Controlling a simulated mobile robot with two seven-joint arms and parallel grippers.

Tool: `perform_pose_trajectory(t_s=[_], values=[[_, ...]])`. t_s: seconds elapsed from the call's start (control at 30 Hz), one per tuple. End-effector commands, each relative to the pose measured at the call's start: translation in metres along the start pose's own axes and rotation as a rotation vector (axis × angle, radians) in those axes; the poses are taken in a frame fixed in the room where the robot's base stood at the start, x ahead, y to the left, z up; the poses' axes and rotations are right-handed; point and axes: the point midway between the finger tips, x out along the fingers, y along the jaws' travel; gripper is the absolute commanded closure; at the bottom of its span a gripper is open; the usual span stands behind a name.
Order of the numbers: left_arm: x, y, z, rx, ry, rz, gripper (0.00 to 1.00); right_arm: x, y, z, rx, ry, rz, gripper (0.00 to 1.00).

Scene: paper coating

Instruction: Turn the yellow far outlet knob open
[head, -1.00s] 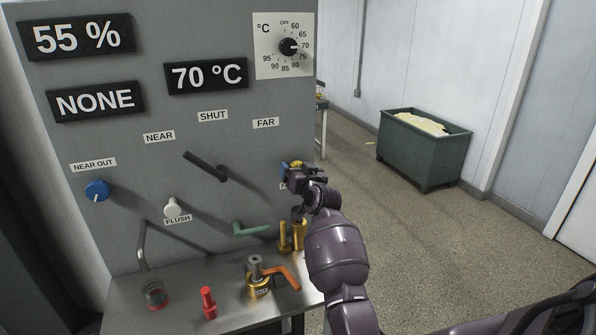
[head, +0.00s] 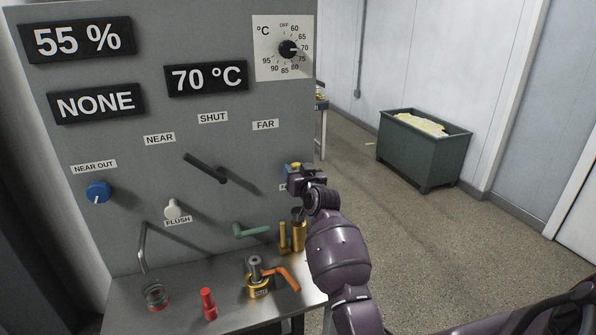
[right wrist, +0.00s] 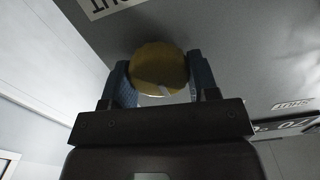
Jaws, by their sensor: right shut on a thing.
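The yellow far outlet knob (head: 296,165) is on the right edge of the grey panel, largely hidden behind my right gripper (head: 291,172). In the right wrist view the round yellow knob (right wrist: 157,65) sits between the two blue-grey fingers of my right gripper (right wrist: 163,84), one on each side. The gripper is shut on it. A pale mark shows on the knob's face, on the side toward the gripper's palm. The label near the knob is mostly covered. My left gripper is not in view.
The blue near outlet knob (head: 97,192), a black lever (head: 205,168), a white flush knob (head: 172,209) and a green handle (head: 252,231) are on the panel. The steel shelf (head: 185,312) below holds a red piece and brass parts. A green bin (head: 424,150) stands beyond open floor.

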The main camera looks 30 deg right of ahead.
Motion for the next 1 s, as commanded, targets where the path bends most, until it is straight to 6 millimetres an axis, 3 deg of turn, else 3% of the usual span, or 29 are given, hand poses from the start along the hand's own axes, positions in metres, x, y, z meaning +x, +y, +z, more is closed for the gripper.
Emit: perform_pose_trajectory(t_s=[1.0], values=[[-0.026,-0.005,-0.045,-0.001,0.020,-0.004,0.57,0.000,-0.003,0.001,-0.926,-0.001,-0.001,0.69]])
